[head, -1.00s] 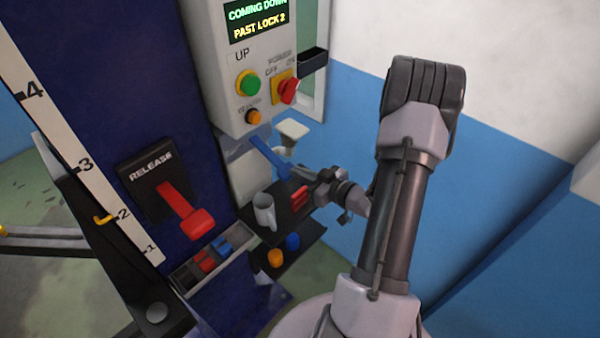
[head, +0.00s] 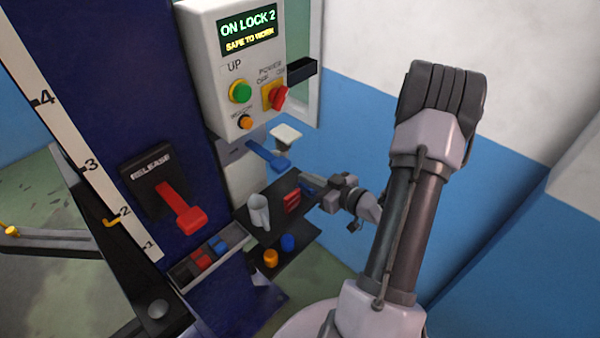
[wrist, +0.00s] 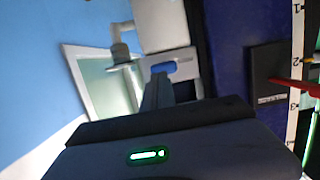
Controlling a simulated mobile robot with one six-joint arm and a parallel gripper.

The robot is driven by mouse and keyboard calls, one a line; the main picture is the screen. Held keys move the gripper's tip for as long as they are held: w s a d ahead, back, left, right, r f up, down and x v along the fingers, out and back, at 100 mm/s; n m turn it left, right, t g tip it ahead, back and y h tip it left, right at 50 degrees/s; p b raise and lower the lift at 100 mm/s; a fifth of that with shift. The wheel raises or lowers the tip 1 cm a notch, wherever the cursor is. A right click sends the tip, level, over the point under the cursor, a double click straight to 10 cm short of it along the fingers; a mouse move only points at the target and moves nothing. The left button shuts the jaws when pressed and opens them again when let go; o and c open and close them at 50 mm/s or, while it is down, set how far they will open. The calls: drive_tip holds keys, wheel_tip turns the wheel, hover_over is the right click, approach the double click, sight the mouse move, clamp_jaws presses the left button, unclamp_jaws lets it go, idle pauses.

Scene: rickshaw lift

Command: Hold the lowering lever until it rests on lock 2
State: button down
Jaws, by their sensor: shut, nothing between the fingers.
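The blue lever (head: 264,157) sticks out below the control box; its blue end also shows in the wrist view (wrist: 162,68). My gripper (head: 308,184) is shut and empty, just below and right of the lever's end, apart from it. The display (head: 249,30) reads "ON LOCK 2" and "SAFE TO WORK". A yellow pointer (head: 113,220) stands close to mark 2 on the white scale (head: 75,140). A red lever (head: 180,207) hangs down from a black plate marked RELEASE (head: 150,172).
The control box (head: 212,75) carries a green UP button (head: 240,92), an orange button and a red power switch (head: 275,97). A blue-white wall stands at right.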

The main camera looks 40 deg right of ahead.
drive_tip(key=s, duration=0.2)
drive_tip(key=s+f, duration=0.1)
drive_tip(key=s, duration=0.1)
drive_tip(key=shift+s+d, duration=0.15)
drive_tip(key=shift+s+r, duration=0.1)
idle(0.4)
drive_tip(key=w+d+r+m+g+h+b, duration=0.1)
drive_tip(key=w+d+r+g+h+b, duration=0.15)
drive_tip(key=w+g+h+b, duration=0.4)
drive_tip(key=w+a+r+m, duration=0.2)
drive_tip(key=a+r, duration=0.2)
drive_tip(key=a, duration=0.1)
drive_tip(key=s+a+g+y+b, duration=0.1)
drive_tip(key=s+a+y+b, duration=0.1)
drive_tip(key=s+a, duration=0.4)
drive_tip(key=s+a+r+m+g+y+b, duration=0.1)
drive_tip(key=s+a+y, duration=0.2)
drive_tip(key=a, duration=1)
drive_tip(key=s+a+r+m+g+y+b, duration=0.1)
drive_tip(key=s+a+y+b, duration=0.1)
drive_tip(key=s+a, duration=0.7)
drive_tip(key=shift+a+b, duration=0.3)
drive_tip(key=shift+a, duration=0.45)
